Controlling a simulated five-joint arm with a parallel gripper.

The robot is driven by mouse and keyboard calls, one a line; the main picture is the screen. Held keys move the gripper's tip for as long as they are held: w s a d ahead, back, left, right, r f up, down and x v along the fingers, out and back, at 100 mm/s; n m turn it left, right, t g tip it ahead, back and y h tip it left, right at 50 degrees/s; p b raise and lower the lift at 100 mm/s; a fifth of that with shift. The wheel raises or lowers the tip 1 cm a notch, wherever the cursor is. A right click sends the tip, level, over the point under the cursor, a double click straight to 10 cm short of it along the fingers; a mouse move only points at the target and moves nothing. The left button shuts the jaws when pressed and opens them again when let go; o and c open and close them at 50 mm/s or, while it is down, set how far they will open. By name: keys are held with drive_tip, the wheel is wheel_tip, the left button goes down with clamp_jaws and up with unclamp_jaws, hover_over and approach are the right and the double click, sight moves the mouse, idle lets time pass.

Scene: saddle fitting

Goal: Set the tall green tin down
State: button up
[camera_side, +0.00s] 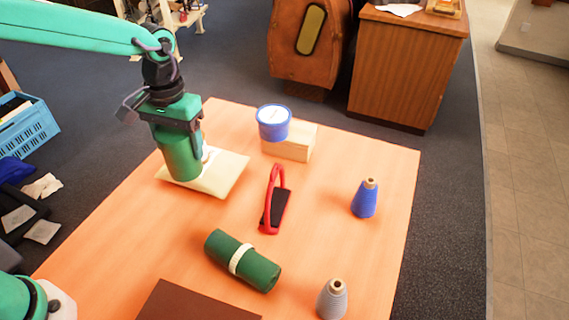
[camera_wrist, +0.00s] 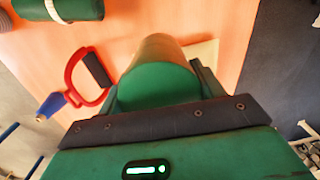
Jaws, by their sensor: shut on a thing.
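The tall green tin (camera_side: 180,154) is gripped in the side view, close to upright. My gripper (camera_side: 178,122) is shut around its upper part. In the wrist view the green tin (camera_wrist: 158,72) fills the space between the jaws of my gripper (camera_wrist: 160,92). The tin's lower end overlaps a cream pad (camera_side: 228,173) on the table. I cannot tell whether it touches the pad or hangs just above it. The cream pad (camera_wrist: 207,52) shows partly behind the tin in the wrist view.
A blue tub (camera_side: 273,124) sits at a wooden block (camera_side: 292,148) right of the pad. A red-handled black tool (camera_side: 274,205), green roll (camera_side: 226,249), blue cone (camera_side: 365,199), grey cone (camera_side: 332,300) and brown board (camera_side: 190,303) lie around the orange table (camera_side: 130,225).

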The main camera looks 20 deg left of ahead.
sight(171, 140)
drive_tip(key=w+a+r+m, duration=0.1)
drive_tip(key=a+r, duration=0.2)
drive_tip(key=a, duration=0.8)
drive_tip(key=shift+a, duration=0.3)
drive_tip(key=shift+n, duration=0.3)
drive_tip(key=s+d, duration=0.1)
drive_tip(key=d, duration=0.3)
drive_tip(key=s+d+f, duration=0.1)
drive_tip(key=d, duration=0.3)
drive_tip(key=s+d, duration=0.1)
drive_tip(key=d, duration=0.3)
drive_tip(key=shift+s+d+f, duration=0.25)
drive_tip(key=shift+s+d, duration=0.1)
drive_tip(key=shift+d, duration=0.05)
drive_tip(key=s+d+f, duration=0.2)
drive_tip(key=s+d, duration=0.7)
drive_tip(key=d, duration=0.2)
drive_tip(key=w+a+f+n, duration=0.1)
drive_tip(key=w+a+f, duration=0.4)
drive_tip(key=w, duration=0.4)
drive_tip(key=shift+w+a+f, duration=0.25)
drive_tip(key=shift+a+f, duration=0.15)
drive_tip(key=shift+f, duration=0.45)
drive_tip(key=shift+f, duration=0.15)
drive_tip(key=shift+f, duration=1.9)
